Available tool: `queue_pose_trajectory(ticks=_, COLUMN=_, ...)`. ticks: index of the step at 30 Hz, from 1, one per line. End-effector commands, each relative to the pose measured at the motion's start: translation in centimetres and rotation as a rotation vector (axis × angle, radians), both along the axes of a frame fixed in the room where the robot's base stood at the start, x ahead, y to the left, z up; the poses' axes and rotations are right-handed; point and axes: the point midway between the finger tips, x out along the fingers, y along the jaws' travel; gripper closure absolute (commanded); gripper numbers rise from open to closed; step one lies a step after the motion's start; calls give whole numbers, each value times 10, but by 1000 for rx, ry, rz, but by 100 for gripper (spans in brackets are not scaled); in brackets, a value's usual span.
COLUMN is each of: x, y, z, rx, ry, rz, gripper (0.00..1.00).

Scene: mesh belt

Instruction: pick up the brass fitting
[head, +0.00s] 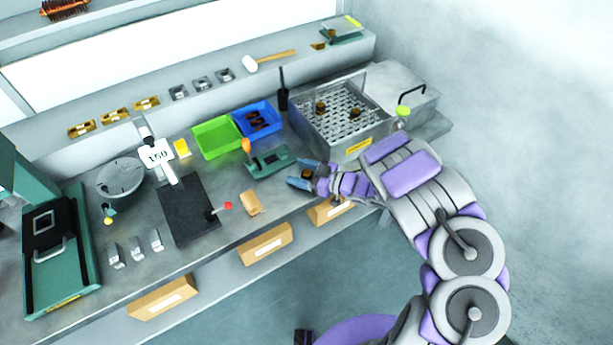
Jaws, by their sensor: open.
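My gripper (301,175) is at the front edge of the bench, below the mesh unit, with its blue fingers spread and pointing left. A small dark brass-brown piece (307,174) shows between the fingers; it looks like a brass fitting, but I cannot tell if the fingers touch it. Two more small brass-brown pieces, one at the left (320,107) and one at the right (355,113), sit on the perforated mesh belt (338,121) of the metal unit at the back right.
A green press with an orange knob (268,163) stands just left of my gripper. Green (217,137) and blue (256,119) bins are behind it. A tan block (250,203) and a black plate (188,208) lie further left. Cardboard-coloured drawer boxes (265,244) sit below the bench edge.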

Motion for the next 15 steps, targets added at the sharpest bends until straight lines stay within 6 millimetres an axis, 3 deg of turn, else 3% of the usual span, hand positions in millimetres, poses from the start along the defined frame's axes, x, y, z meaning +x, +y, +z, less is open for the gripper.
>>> queue_pose_trajectory(ticks=5, x=0, y=0, z=0, rx=-1, ry=0, rz=-1, gripper=35)
queue_pose_trajectory(ticks=15, x=0, y=0, z=0, rx=-1, ry=0, rz=-1, gripper=66)
